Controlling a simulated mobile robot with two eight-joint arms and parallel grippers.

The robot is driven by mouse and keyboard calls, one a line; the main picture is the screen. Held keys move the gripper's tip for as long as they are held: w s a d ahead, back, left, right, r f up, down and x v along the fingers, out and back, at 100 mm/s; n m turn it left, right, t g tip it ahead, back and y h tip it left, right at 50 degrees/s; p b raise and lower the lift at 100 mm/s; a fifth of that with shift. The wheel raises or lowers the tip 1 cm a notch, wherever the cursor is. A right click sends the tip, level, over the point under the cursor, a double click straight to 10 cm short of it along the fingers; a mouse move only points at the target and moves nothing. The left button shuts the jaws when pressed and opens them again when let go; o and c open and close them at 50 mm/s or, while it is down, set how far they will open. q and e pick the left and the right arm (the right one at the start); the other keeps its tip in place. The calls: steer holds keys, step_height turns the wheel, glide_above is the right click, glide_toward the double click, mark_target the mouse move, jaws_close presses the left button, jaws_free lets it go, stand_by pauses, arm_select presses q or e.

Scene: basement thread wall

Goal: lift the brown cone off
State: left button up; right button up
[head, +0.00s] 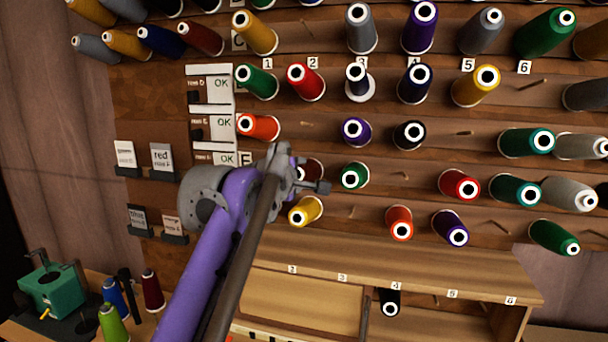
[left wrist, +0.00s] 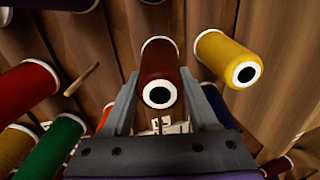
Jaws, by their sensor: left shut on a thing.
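The brown cone (left wrist: 160,62), a dark reddish brown with a white ringed end, sits between the two fingers of my left gripper (left wrist: 163,88) in the left wrist view. The gripper is shut on it. In the head view the left gripper (head: 303,178) is at the thread wall, and only a small part of the brown cone (head: 313,167) shows behind it. I cannot tell whether the cone is still on its peg. My right gripper is not in view.
A yellow cone (head: 306,211) is just below the gripper; it also shows in the left wrist view (left wrist: 227,58). A green cone (head: 355,175) is to the right and an orange-red cone (head: 259,127) up left. A wooden shelf (head: 420,268) juts out below.

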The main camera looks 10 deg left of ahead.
arm_select(q)
steer(key=v, duration=1.1)
steer(key=shift+f+p, duration=0.2)
steer(key=shift+p, duration=0.2)
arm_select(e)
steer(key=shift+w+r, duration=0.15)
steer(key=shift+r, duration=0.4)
arm_select(q)
steer(key=shift+s, duration=0.1)
steer(key=s+r+p, duration=0.1)
steer(key=s, duration=0.1)
steer(key=s+r, duration=0.1)
steer(key=r, duration=0.1)
steer(key=shift+s+a+p, duration=0.1)
steer(key=shift+s+p, duration=0.25)
steer(key=shift+s, duration=0.05)
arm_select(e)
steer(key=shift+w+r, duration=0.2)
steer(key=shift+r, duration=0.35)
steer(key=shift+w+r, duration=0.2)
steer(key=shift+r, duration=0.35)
arm_select(q)
steer(key=shift+f, duration=0.1)
